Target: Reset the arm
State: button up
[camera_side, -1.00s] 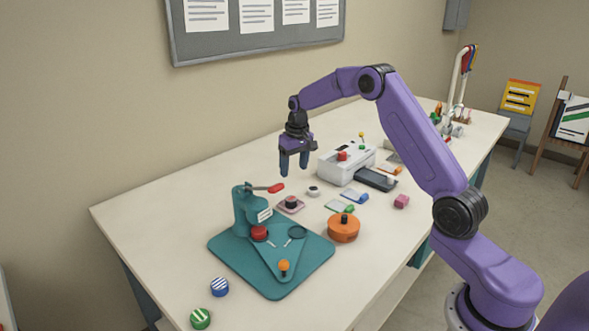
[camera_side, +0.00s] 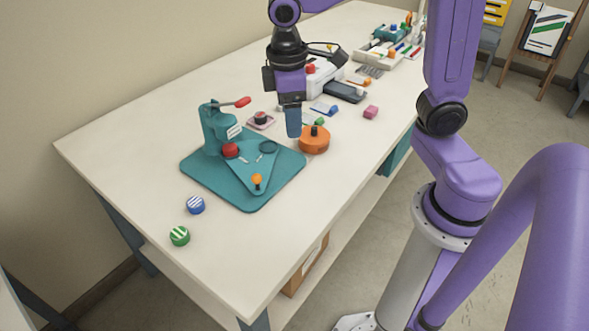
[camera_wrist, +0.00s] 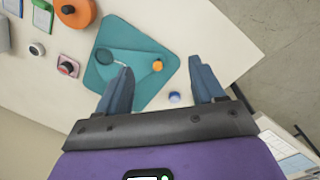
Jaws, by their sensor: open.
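My gripper (camera_side: 293,125) hangs pointing down above the table, empty. The teal press (camera_side: 217,128) with a red-tipped lever stands on that plate in the side view.
A blue striped disc (camera_side: 196,205) and a green striped disc (camera_side: 180,236) lie near the table's front left. A white machine (camera_side: 322,78), a pink block (camera_side: 371,112) and small cards are farther back. The table's front left is mostly clear.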

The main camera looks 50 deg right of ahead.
jog(key=s+f+n, duration=0.1)
jog(key=s+n, duration=0.1)
jog(key=s, duration=0.6)
jog(key=s+d+f+n+y, duration=0.1)
jog(key=s+f, duration=0.1)
jog(key=s, duration=0.7)
jog(key=shift+s+d+n, duration=0.15)
jog(key=shift+d+n, duration=0.15)
jog(key=shift+n, duration=0.1)
